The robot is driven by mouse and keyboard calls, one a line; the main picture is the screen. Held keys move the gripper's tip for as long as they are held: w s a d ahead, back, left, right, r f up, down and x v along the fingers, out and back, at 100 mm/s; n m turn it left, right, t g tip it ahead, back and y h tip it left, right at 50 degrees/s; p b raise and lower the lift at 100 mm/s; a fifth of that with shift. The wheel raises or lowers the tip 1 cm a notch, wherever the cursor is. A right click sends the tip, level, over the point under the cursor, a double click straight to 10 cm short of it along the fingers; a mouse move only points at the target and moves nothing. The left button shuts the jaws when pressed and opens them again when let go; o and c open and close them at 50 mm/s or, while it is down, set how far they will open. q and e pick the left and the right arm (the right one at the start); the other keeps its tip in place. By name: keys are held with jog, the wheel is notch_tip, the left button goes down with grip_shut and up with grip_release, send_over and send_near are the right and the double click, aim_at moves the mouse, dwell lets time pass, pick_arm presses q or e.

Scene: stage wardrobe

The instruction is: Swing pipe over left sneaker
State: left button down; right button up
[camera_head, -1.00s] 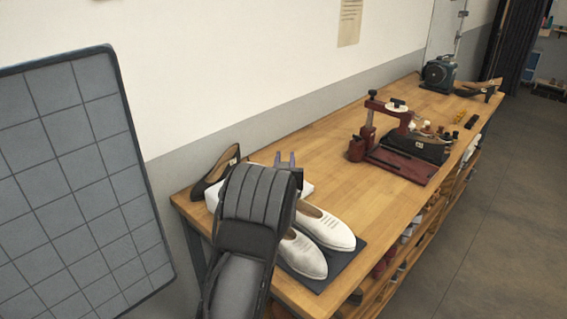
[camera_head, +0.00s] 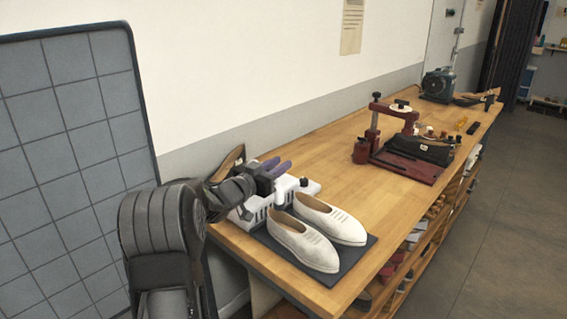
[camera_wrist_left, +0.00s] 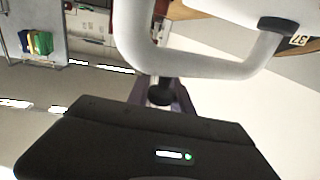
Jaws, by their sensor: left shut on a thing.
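Two white slip-on sneakers lie side by side on a dark mat (camera_head: 357,252) at the near end of the bench, the left sneaker (camera_head: 302,242) and the right sneaker (camera_head: 331,220). A white vented unit (camera_head: 244,221) stands just behind them. Its pale pipe (camera_head: 280,191) shows beside my gripper and fills the top of the left wrist view as a thick bent tube (camera_wrist_left: 190,58). My left gripper (camera_head: 275,168), with purple fingers, is shut at the unit, on the pipe's dark knob (camera_wrist_left: 160,94) as far as the wrist view shows. My right gripper is out of view.
A red press (camera_head: 405,165) with a black case (camera_head: 420,149) sits farther along the bench. The wooden bench top (camera_head: 325,155) between is clear. A grid board (camera_head: 75,150) stands at left.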

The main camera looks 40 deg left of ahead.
pick_arm(q)
jog(key=shift+s+r+h, duration=0.1)
jog(key=shift+s+h, duration=0.15)
jog(key=shift+h, duration=0.05)
jog(key=c, duration=1.2)
grip_release()
jog(key=shift+s, duration=0.1)
jog(key=s, duration=0.4)
jog(key=s+b, duration=0.1)
jog(key=s, duration=0.2)
jog(key=shift+s+a, duration=0.2)
jog(key=shift+s, duration=0.15)
